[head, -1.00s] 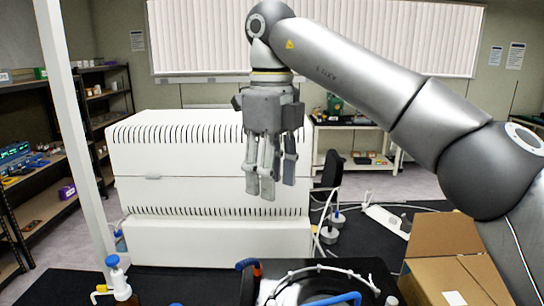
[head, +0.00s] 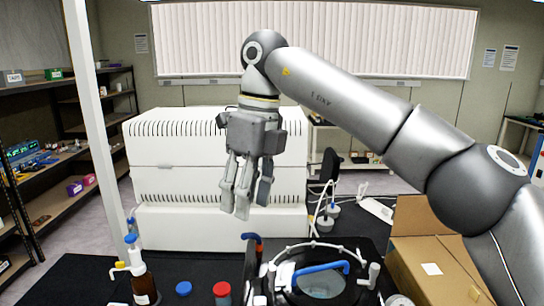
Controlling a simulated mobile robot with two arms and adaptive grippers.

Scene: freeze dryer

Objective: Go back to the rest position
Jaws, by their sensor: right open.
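My right gripper (head: 245,190) hangs from the arm that comes in from the right. Its fingers point down and stand apart, with nothing between them. It is in front of the large white slotted machine (head: 165,185) and above the black bench. Below it and to the right is the freeze dryer's round chamber (head: 322,284) with a clear ring and a blue handle. The gripper does not touch it. My left gripper is not in view.
A brown bottle with a dispenser top (head: 143,285), a blue cap (head: 183,288) and a red-capped container (head: 222,292) stand at the front left. An open cardboard box (head: 440,265) is at the right. A white post (head: 95,130) rises at the left.

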